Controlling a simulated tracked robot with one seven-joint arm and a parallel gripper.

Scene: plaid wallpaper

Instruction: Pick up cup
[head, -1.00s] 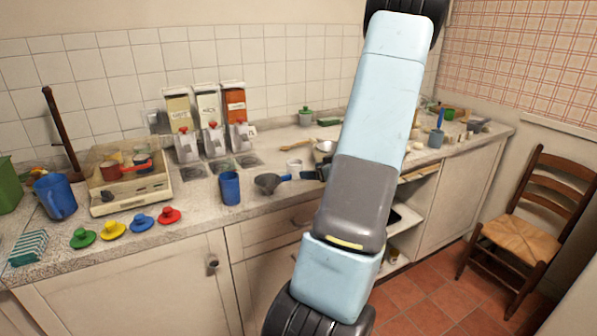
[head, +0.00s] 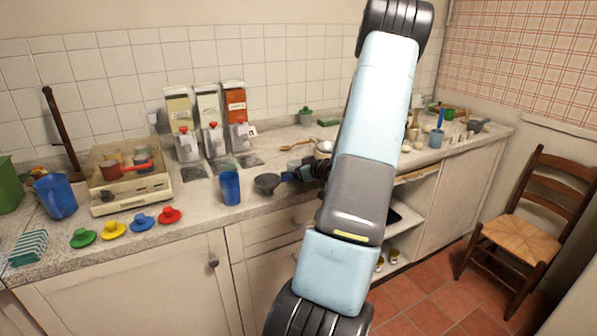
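A blue cup (head: 230,187) stands upright on the counter near its front edge, left of my arm. My gripper (head: 303,173) is low over the counter just right of that piece, apart from the blue cup. My arm hides part of it, and its fingers are too small and dark to read. A small pale cup-like item (head: 294,164) sits just behind the gripper, partly covered. Which cup the task means is unclear.
Three dispensers (head: 208,120) stand by the tiled wall. Several small items crowd the right counter. A wooden chair (head: 525,225) is at the right.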

